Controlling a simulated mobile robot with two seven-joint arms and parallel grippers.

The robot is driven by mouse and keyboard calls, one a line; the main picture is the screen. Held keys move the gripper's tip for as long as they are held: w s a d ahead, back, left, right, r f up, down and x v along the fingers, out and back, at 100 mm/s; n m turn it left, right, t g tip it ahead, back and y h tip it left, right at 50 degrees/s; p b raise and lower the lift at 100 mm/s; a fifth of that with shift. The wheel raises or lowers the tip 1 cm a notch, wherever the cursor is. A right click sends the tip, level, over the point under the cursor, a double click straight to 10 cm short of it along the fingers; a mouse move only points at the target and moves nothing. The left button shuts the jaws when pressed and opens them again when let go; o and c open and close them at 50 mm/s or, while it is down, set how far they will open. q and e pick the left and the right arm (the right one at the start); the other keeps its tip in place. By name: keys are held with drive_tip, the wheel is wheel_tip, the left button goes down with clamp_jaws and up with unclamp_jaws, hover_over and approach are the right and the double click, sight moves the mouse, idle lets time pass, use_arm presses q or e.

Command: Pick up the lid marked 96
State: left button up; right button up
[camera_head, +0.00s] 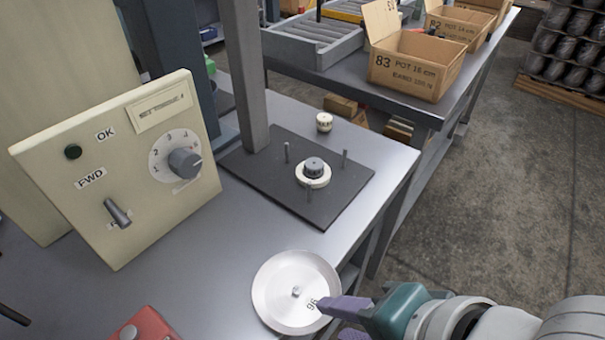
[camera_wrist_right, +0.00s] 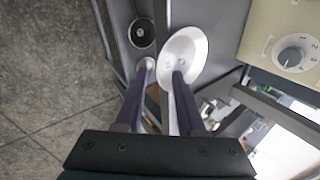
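The lid marked 96 (camera_head: 284,281) is a round, pale metal disc with a small knob in its middle. It lies near the front edge of the grey bench, its number facing my right gripper. My right gripper (camera_head: 335,318) has purple fingers and is at the lid's right rim. In the right wrist view, the gripper (camera_wrist_right: 162,72) shows a gap between its fingers: one overlaps the lid (camera_wrist_right: 190,45), the other is beside its rim. Whether either finger touches the lid cannot be told. My left gripper is not in view.
A control panel (camera_head: 120,150) with a dial stands left on the bench (camera_head: 225,255). A dark plate (camera_head: 255,170) with pegs and a round fitting (camera_head: 314,174) lies behind the lid. A red object (camera_head: 148,326) is at the bottom edge. Cardboard boxes (camera_head: 410,65) stand on a farther table.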

sight(295, 294)
drive_tip(key=shift+b+x, duration=0.3)
drive_tip(key=shift+x, duration=1.15)
clamp_jaws()
